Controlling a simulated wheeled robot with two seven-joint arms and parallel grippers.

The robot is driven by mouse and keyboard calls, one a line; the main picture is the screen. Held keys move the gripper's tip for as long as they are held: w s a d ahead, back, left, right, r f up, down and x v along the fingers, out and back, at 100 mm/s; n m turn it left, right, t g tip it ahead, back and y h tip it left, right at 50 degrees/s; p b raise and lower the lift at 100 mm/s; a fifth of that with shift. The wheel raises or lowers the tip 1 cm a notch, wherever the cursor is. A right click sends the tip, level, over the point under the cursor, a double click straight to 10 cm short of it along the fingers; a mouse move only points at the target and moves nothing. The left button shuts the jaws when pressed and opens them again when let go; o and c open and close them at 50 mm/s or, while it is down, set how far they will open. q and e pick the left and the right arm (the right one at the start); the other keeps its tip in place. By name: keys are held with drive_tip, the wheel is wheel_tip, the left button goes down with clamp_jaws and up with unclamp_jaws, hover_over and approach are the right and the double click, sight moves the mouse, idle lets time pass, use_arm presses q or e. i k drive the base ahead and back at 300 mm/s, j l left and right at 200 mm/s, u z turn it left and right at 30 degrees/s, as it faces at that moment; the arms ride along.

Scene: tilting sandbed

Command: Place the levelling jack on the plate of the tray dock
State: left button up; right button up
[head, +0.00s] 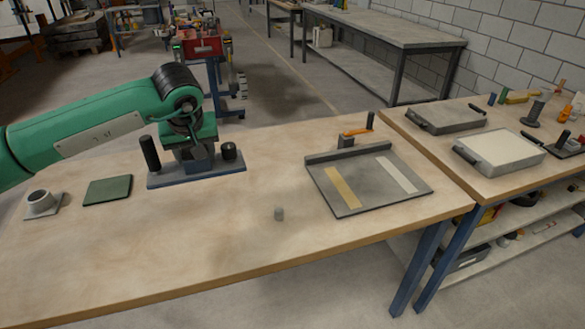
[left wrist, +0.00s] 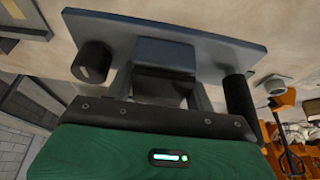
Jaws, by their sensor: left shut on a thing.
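My left gripper (head: 198,165) is shut on the dark grip block (left wrist: 165,65) of a blue-grey base plate (head: 168,181), which I take to be the levelling jack. A tall black post stands at its left end and a short dark knob at its right end. It is roughly level at the back left of the bench; I cannot tell whether it touches the wood. In the left wrist view its plate (left wrist: 220,55) lies beyond the fingers. The tray dock (head: 362,180) is a grey plate with a back rail, a tan strip and a pale strip; nothing stands on it.
An orange lever (head: 357,132) and a black post are behind the dock. A green pad (head: 108,190) and grey ring fitting (head: 40,202) lie at left. The right bench holds trays (head: 500,152). The bench middle is mostly clear.

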sight(364, 174)
drive_tip(key=i+l, duration=0.1)
drive_tip(key=l, duration=0.3)
drive_tip(key=i+l, duration=0.1)
drive_tip(key=l, duration=0.3)
drive_tip(key=i+l, duration=0.15)
drive_tip(key=l, duration=0.2)
drive_tip(key=i+l, duration=0.1)
drive_tip(key=l, duration=0.3)
drive_tip(key=i+l, duration=0.1)
drive_tip(key=l, duration=0.3)
drive_tip(key=i+l, duration=0.1)
drive_tip(key=l, duration=0.3)
